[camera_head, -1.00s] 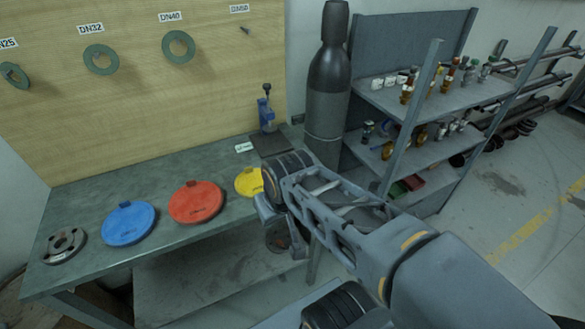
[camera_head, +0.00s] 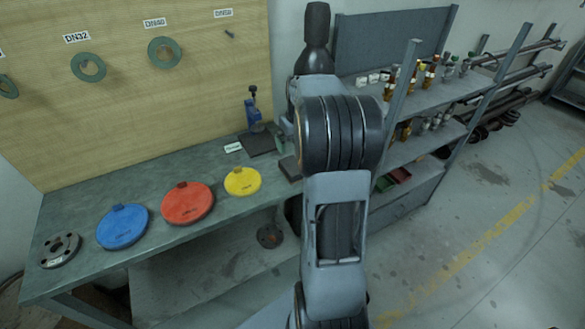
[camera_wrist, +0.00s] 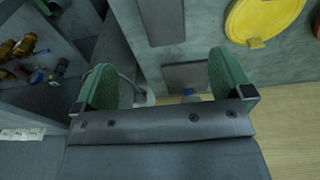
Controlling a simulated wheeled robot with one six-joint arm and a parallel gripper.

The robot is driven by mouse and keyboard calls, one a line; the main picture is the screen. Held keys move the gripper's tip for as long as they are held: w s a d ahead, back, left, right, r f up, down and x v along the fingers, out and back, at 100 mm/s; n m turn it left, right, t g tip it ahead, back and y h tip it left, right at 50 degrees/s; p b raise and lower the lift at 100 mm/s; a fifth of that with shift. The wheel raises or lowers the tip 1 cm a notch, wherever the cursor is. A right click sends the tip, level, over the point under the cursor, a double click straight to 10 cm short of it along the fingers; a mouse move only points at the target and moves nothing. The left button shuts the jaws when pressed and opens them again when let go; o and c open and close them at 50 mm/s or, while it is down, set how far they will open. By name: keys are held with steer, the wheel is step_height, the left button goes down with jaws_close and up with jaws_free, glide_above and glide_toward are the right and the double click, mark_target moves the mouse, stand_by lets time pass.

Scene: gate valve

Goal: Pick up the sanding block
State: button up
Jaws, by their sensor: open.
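A dark grey rectangular block, which looks like the sanding block (camera_head: 290,168), lies on the workbench right of the yellow disc; my arm partly covers that area. In the wrist view the block (camera_wrist: 162,20) shows at the top, cut off by the frame edge. My gripper (camera_wrist: 165,80) is open and empty, its green-padded fingers spread wide above the bench's back right end. The block lies beyond the fingertips in that view, apart from both fingers. In the head view my arm hides most of the gripper.
The workbench (camera_head: 90,195) holds yellow (camera_head: 243,181), red (camera_head: 187,203) and blue (camera_head: 123,227) discs and a metal flange (camera_head: 60,250). A blue stand (camera_head: 253,112) on a dark plate (camera_head: 257,144) is near the block.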

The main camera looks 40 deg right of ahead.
mark_target(292, 165)
steer(key=f, duration=0.7)
steer(key=shift+w+d+f, duration=0.1)
steer(key=shift+w, duration=0.3)
steer(key=shift+w+a+f+p, duration=0.15)
steer(key=shift+f+p, duration=0.15)
steer(key=shift+f, duration=0.6)
steer(key=shift+w+f+p, duration=0.15)
steer(key=shift+f+p, duration=0.15)
steer(key=shift+f, duration=0.6)
steer(key=shift+w+a+f+p, duration=0.15)
steer(key=shift+f+p, duration=0.15)
steer(key=shift+f, duration=0.6)
steer(key=shift+d, duration=0.1)
steer(key=c, duration=1.2)
steer(key=shift+o, duration=0.2)
steer(key=shift+r, duration=0.1)
steer(key=shift+r, duration=0.1)
